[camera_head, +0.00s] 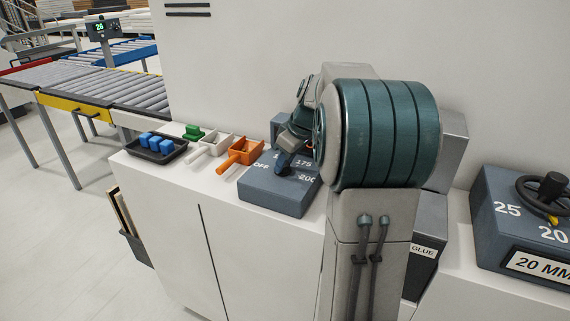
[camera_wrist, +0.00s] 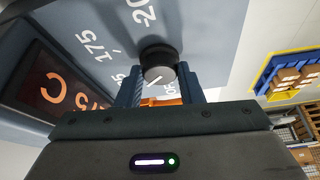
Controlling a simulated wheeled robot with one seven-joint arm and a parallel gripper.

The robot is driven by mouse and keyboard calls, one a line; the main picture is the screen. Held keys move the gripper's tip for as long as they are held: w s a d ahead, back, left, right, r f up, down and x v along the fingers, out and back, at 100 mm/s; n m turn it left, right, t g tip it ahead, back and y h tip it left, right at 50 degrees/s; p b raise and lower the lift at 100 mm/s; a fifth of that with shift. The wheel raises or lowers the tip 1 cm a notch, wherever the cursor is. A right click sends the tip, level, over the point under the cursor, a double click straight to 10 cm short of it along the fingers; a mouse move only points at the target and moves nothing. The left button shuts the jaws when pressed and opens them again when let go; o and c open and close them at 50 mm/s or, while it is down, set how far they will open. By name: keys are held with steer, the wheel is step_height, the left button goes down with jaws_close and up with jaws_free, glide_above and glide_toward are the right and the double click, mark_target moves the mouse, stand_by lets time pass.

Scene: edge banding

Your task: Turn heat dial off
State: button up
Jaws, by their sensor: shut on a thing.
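The heat dial box (camera_head: 275,190) is blue-grey and stands on the white machine top, with OFF, 175 and 200 marked on its face. Its round dark knob (camera_wrist: 158,62) shows in the wrist view with a white pointer line on its grey end. My gripper (camera_wrist: 160,85) has one finger on each side of the knob and is shut on it. Which mark the pointer line faces I cannot tell. A lit orange display (camera_wrist: 60,95) ending in C is at the left in the wrist view.
A box marked 20 MM (camera_head: 510,230) with a handwheel stands right.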

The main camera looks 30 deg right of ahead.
steer(key=n, duration=0.2)
steer(key=n+g+y, duration=0.1)
steer(key=n, duration=0.2)
steer(key=shift+w+d+n+y, duration=0.2)
steer(key=shift+n+y, duration=0.1)
steer(key=n+g, duration=0.1)
steer(key=n, duration=0.1)
steer(key=n+g+p, duration=0.1)
steer(key=n, duration=0.2)
steer(key=shift+w+y, duration=0.15)
steer(key=shift+y, duration=0.15)
steer(key=shift+g, duration=0.3)
steer(key=o, duration=1)
steer(key=shift+d, duration=0.1)
steer(key=p+v, duration=0.2)
steer(key=v, duration=1.1)
steer(key=shift+d+r, duration=0.15)
steer(key=shift+r, duration=0.25)
